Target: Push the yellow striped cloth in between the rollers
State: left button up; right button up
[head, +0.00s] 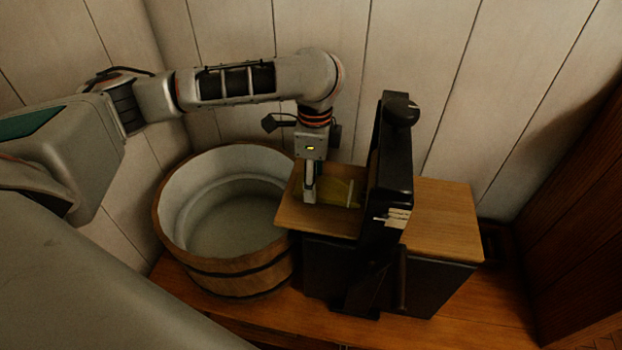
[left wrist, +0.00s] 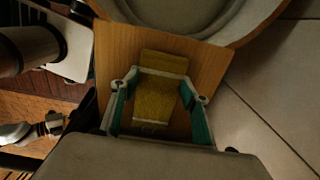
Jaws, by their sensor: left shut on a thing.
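The yellow striped cloth (head: 340,192) lies flat on the wooden board on the left side of the black mangle (head: 390,165). My left gripper (head: 310,194) points down at the board, at the cloth's end nearer the tub. In the left wrist view the cloth (left wrist: 157,98) lies between the two fingers of my left gripper (left wrist: 161,76), which is shut on it. The rollers are hidden behind the mangle's black frame, so I cannot tell how near the cloth's far edge is to them. My right gripper is not in view.
A round wooden tub (head: 230,272) with a pale inside stands left of the mangle, close to the board. The mangle's right-hand board (head: 440,215) is bare. A wooden bench (head: 490,307) carries both, and a plank wall (head: 420,60) stands close behind.

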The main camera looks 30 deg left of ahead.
pick_arm(q)
jog(key=shift+d+r, duration=0.15)
jog(key=shift+d, duration=0.25)
jog(key=shift+w+d, duration=0.2)
jog(key=shift+d, duration=0.6)
jog(key=o, duration=1.3)
jog(key=shift+a, duration=0.1)
notch_tip(320, 180, up, 12)
